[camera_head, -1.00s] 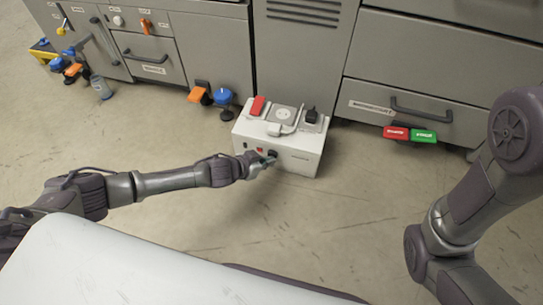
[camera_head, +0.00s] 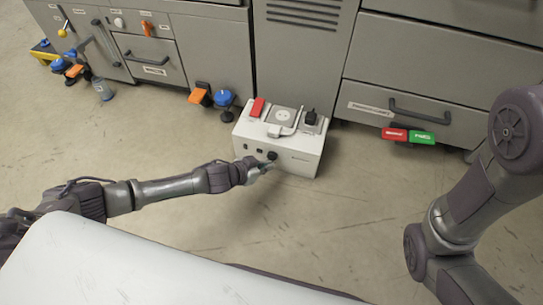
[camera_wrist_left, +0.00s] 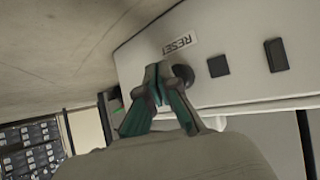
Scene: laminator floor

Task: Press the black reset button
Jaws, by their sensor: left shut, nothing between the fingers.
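The black reset button (camera_head: 272,155) is a round knob on the front face of a white box (camera_head: 302,160) on the floor. In the left wrist view the button (camera_wrist_left: 186,75) is beside a "RESET" label (camera_wrist_left: 180,42). My left gripper (camera_head: 264,165) is shut and empty, close in front of the button. In the left wrist view its fingertips (camera_wrist_left: 164,72) partly cover the button's edge; I cannot tell whether they touch it. My right gripper is out of view; only my right arm shows.
Two dark squares (camera_wrist_left: 219,65) (camera_wrist_left: 275,55) are on the same face. On the box top are a red block (camera_head: 257,107), a socket plate (camera_head: 284,115) and a black plug (camera_head: 311,116). Grey cabinets (camera_head: 210,50) stand behind.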

